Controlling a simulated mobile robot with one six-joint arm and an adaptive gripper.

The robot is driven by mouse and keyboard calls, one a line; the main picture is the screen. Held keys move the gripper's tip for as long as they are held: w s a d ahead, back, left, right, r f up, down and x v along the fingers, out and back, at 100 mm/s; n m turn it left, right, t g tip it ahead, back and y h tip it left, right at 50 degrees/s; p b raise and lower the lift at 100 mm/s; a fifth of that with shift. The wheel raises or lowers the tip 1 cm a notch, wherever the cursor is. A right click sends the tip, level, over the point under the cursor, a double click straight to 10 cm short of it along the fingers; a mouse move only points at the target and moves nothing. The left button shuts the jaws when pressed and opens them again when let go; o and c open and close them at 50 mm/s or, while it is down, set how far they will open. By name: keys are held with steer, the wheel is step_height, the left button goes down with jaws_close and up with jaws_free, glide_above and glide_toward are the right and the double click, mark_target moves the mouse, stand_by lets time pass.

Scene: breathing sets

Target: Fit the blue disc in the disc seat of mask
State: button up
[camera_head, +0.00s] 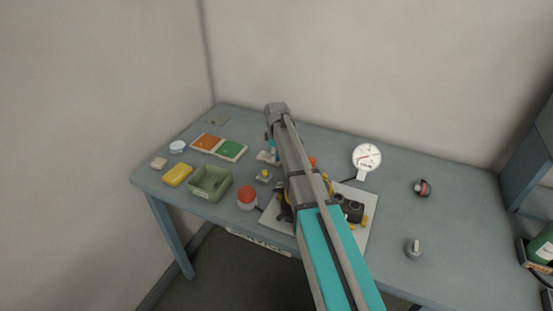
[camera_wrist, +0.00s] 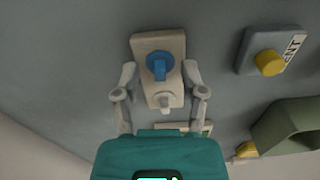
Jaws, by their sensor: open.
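The blue disc (camera_wrist: 158,67), with a raised bar across its face, sits on a beige stand (camera_wrist: 146,42) in the wrist view. A small whitish knob or peg shows on the stand below the disc. My gripper (camera_wrist: 160,73) is open, with one finger on each side of the stand and a gap to the disc on both sides. In the head view the stand (camera_head: 264,157) is mostly hidden by my arm. Black and yellow equipment (camera_head: 352,208) lies on a pale board (camera_head: 367,228); my arm covers much of it, and I cannot make out the mask or its seat.
A green bin (camera_head: 210,183), a yellow block (camera_head: 177,175), an orange and green tray (camera_head: 219,147) and a red-topped item (camera_head: 247,198) stand at the left. A yellow button box (camera_head: 264,176) is near the stand. A round gauge (camera_head: 367,158) stands at back right.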

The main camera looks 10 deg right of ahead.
jaws_close()
stand_by(0.3)
steer(key=shift+r, duration=0.1)
step_height(320, 180, up, 3)
steer(key=p, duration=0.2)
steer(key=shift+f+p, duration=0.2)
steer(key=shift+p, duration=0.2)
steer(key=s+a+r+p, duration=0.2)
steer(key=s+r+p, duration=0.8)
steer(key=s, duration=0.3)
steer(key=shift+s+a, duration=0.15)
steer(key=shift+s, duration=0.25)
steer(key=shift+a+r, duration=0.1)
stand_by(0.4)
